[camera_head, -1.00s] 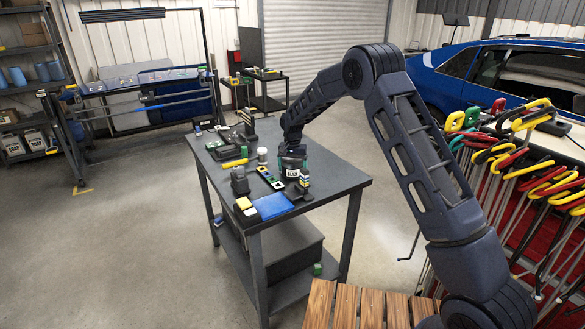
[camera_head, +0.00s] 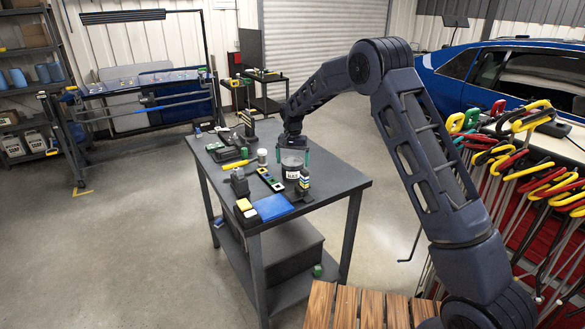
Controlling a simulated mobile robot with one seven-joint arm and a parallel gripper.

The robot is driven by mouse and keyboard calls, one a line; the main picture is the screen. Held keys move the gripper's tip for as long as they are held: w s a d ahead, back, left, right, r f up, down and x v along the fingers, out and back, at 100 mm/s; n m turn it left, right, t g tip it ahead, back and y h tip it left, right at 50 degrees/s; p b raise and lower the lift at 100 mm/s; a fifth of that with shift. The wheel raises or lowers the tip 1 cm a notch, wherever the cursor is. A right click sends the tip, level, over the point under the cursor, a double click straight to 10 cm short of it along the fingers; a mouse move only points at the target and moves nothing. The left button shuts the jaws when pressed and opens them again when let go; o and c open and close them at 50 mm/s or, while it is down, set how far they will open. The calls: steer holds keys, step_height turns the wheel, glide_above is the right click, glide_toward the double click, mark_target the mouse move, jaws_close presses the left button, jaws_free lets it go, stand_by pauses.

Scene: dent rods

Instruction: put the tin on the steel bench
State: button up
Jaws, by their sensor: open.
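The tin (camera_head: 292,172), grey with a white label, stands upright on the dark steel bench (camera_head: 335,177), toward its right part. My gripper (camera_head: 292,157) is above it, pointing down, open. Its green-padded fingers show on either side of the tin's upper part; whether they touch it is too small to tell. The tin's top is partly hidden by the gripper.
Just in front of the tin stands a dark holder with coloured pieces (camera_head: 303,187). The bench's right end is clear.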

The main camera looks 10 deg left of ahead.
mark_target(293, 161)
step_height(293, 161, up, 8)
steer(key=shift+f, duration=0.25)
steer(key=shift+d+r, duration=0.25)
steer(key=shift+d, duration=0.05)
steer(key=s+d+r, duration=0.2)
steer(key=d+r, duration=0.4)
steer(key=d, duration=0.3)
steer(key=s+d+r+t, duration=0.1)
steer(key=s+d+r, duration=0.1)
steer(key=d+r, duration=0.45)
steer(key=s+d+r, duration=0.2)
steer(key=d+r, duration=0.2)
steer(key=d, duration=0.6)
steer(key=s+d+r+t+y, duration=0.1)
steer(key=s+d+r, duration=0.1)
steer(key=s+d, duration=0.5)
steer(key=s+d+r+t, duration=0.1)
steer(key=s+d+r, duration=0.2)
steer(key=s+d, duration=0.35)
steer(key=s+d+f, duration=0.2)
steer(key=s+d, duration=0.5)
steer(key=s, duration=0.2)
steer(key=s+d+f+t+h, duration=0.1)
steer(key=s+d+f, duration=0.2)
steer(key=s+d, duration=0.3)
steer(key=s, duration=0.4)
steer(key=shift+d+f+t, duration=0.3)
steer(key=shift+d+f, duration=0.05)
